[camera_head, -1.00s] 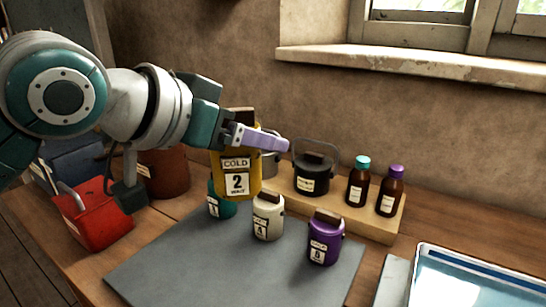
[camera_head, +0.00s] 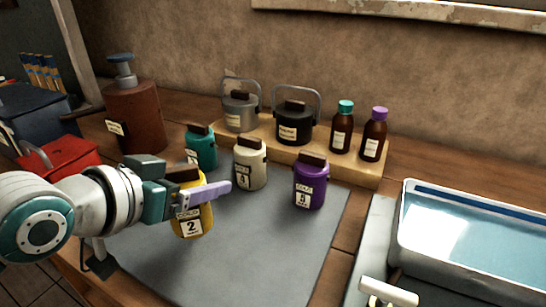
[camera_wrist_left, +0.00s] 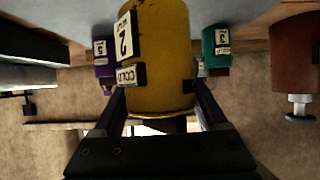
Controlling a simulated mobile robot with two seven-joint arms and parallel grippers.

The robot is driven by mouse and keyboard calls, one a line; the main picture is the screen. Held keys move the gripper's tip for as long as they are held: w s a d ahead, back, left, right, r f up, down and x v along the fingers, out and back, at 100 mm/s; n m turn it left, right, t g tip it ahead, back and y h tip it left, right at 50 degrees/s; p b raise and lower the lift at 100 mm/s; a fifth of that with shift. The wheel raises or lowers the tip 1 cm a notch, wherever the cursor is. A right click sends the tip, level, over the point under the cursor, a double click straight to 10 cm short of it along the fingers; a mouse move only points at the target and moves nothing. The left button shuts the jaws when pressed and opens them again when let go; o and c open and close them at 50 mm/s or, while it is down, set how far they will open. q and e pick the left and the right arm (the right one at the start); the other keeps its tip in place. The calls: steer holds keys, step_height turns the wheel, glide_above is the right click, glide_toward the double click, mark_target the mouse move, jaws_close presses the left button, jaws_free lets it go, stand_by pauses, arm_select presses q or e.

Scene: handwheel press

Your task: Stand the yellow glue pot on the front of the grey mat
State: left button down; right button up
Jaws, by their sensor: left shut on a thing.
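The yellow glue pot (camera_head: 194,222) with a "COLD 2" label is in my left gripper (camera_head: 207,192), over the left front part of the grey mat (camera_head: 270,255). It looks upright in the head view; whether its base touches the mat I cannot tell. In the left wrist view the yellow pot (camera_wrist_left: 158,60) fills the middle between the two fingers of my left gripper (camera_wrist_left: 160,105). My left gripper is shut on the pot. My right gripper is not in view.
Teal (camera_head: 201,148), cream (camera_head: 250,165) and purple (camera_head: 310,183) pots stand along the mat's back. A wooden shelf (camera_head: 345,170) behind holds two kettles and two bottles. A red box (camera_head: 65,155) is left, a water tray (camera_head: 475,235) right. The mat's front right is clear.

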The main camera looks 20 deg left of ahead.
arm_select(q)
steer(key=shift+f+b, duration=0.65)
steer(key=shift+f, duration=1.4)
steer(key=shift+f, duration=0.2)
jaws_free()
steer(key=shift+r, duration=0.1)
